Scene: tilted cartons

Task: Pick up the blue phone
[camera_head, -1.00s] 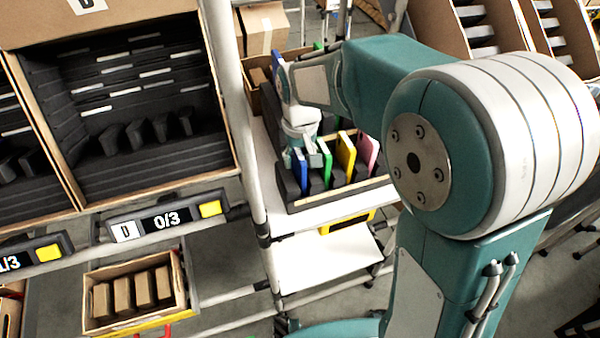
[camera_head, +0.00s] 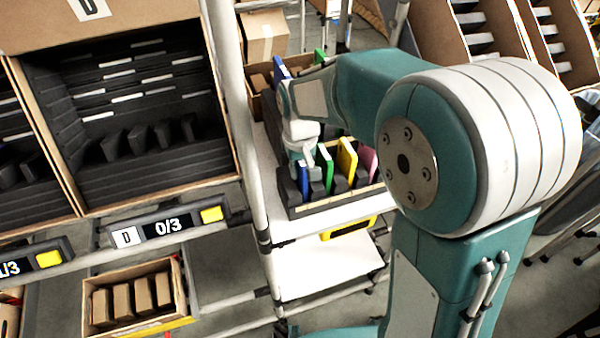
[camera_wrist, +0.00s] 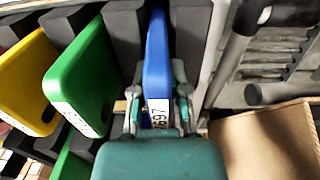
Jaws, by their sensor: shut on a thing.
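The blue phone (camera_wrist: 157,58) stands on edge in a slot between dark foam blocks, with a white number label near its lower end in the wrist view. My gripper (camera_wrist: 160,100) is shut on it, one finger on each side. In the head view the blue phone (camera_head: 303,180) shows as a narrow blue strip at the left end of the front tray, with my gripper (camera_head: 303,163) over its top. How firmly it sits in the slot is hidden.
A green phone (camera_wrist: 82,80) and a yellow phone (camera_wrist: 25,80) stand beside it; a pink one (camera_head: 369,160) is further right. A white shelf post (camera_head: 240,120) rises close on the left. A cardboard box (camera_wrist: 270,145) is near my gripper. An empty black-lined carton (camera_head: 150,110) stands left.

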